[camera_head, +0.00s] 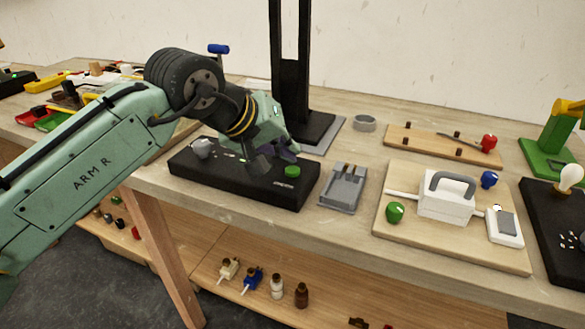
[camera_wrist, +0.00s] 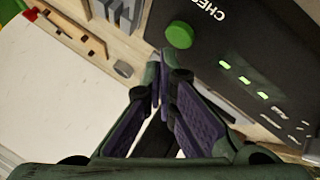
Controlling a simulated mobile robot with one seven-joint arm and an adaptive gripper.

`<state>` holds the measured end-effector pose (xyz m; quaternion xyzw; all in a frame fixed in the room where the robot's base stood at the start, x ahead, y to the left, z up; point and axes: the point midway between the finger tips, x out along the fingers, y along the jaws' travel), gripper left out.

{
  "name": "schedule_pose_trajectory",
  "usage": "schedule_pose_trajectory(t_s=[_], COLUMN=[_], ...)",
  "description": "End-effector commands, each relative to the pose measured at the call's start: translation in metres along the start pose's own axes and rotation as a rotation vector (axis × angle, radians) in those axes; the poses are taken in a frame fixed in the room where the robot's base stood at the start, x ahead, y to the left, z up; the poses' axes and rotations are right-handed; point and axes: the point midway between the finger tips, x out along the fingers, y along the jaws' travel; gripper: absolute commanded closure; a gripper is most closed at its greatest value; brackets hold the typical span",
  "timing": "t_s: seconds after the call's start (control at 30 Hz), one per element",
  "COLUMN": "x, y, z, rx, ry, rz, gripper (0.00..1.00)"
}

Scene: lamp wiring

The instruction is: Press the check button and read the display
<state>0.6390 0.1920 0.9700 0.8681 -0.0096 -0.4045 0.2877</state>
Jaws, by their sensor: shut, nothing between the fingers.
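A flat black box (camera_head: 240,183) lies on the bench, with a round green button (camera_head: 292,171) at its right end. In the wrist view the green button (camera_wrist: 179,36) stands beside the partly visible lettering "CHE". A row of marks on the box top shows three lit green bars (camera_wrist: 243,80), followed by several pale, unlit-looking ones. My gripper (camera_head: 277,158) is over the box, just left of the button in the head view. In the wrist view its fingertips (camera_wrist: 158,72) are together and empty, and show apart from the button. Whether they touch the box is unclear.
A grey metal holder (camera_head: 343,188) stands right of the box. A wooden board (camera_head: 455,240) carries a white block with a grey handle, and green and blue knobs. A dark upright post (camera_head: 290,80) rises behind. A bulb (camera_head: 570,177) is on a black box at far right.

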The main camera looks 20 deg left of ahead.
Motion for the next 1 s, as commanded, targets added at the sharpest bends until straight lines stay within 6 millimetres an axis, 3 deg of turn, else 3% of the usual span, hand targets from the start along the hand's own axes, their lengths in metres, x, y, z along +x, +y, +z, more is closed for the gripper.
schedule_pose_trajectory(t_s=[1.0], x=[0.0079], y=[-0.0057], z=[0.0057], rx=[0.0], ry=[0.0], rz=[0.0], gripper=[1.0])
